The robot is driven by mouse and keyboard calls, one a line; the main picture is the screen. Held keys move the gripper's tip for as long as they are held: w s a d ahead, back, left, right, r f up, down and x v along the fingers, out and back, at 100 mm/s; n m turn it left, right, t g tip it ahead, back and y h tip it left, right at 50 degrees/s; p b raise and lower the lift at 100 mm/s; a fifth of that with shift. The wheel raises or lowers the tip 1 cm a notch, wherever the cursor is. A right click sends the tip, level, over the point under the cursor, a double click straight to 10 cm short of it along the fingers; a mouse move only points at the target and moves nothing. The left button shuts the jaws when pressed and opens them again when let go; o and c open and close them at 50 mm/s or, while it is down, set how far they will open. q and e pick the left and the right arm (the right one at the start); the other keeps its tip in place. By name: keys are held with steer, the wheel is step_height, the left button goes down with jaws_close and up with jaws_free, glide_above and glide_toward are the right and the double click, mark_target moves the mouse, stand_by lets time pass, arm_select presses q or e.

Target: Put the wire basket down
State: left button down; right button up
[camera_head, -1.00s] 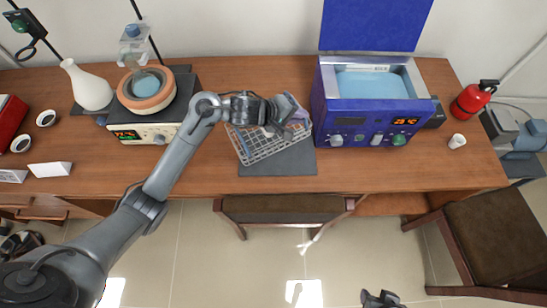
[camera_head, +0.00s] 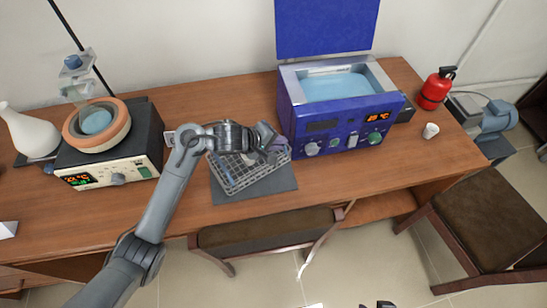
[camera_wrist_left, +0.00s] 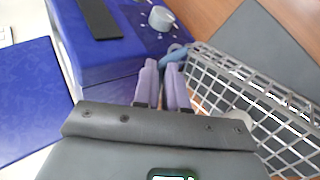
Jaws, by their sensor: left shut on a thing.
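The grey wire basket (camera_head: 243,177) is over the dark grey mat (camera_head: 277,187) on the bench, in front of the blue bath. A small gap under it cannot be ruled out. My left gripper (camera_head: 271,145) is at the basket's right end, beside the blue bath. In the left wrist view its purple fingers (camera_wrist_left: 162,86) are close together at a blue piece (camera_wrist_left: 175,54) at the basket's end, and the basket's mesh (camera_wrist_left: 254,100) runs off to the right. The exact contact is hidden. Dark tips, likely my right gripper (camera_head: 377,305), barely show at the bottom edge.
The blue bath (camera_head: 342,140) with raised lid stands close to the right of the basket. A heater with an orange-rimmed bowl (camera_head: 98,126) stands left. A white cup (camera_head: 430,130) and a red extinguisher (camera_head: 437,88) are farther right.

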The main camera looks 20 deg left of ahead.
arm_select(q)
step_height(320, 180, down, 6)
steer(key=shift+r+b, duration=0.1)
steer(key=shift+b, duration=1.15)
steer(key=shift+r, duration=0.1)
steer(key=c, duration=1.2)
jaws_free()
steer(key=shift+s+a+r, duration=0.1)
steer(key=shift+a+r, duration=0.05)
steer(key=shift+r, duration=0.05)
steer(key=shift+p+v, duration=2.85)
steer(key=shift+v, duration=2.9)
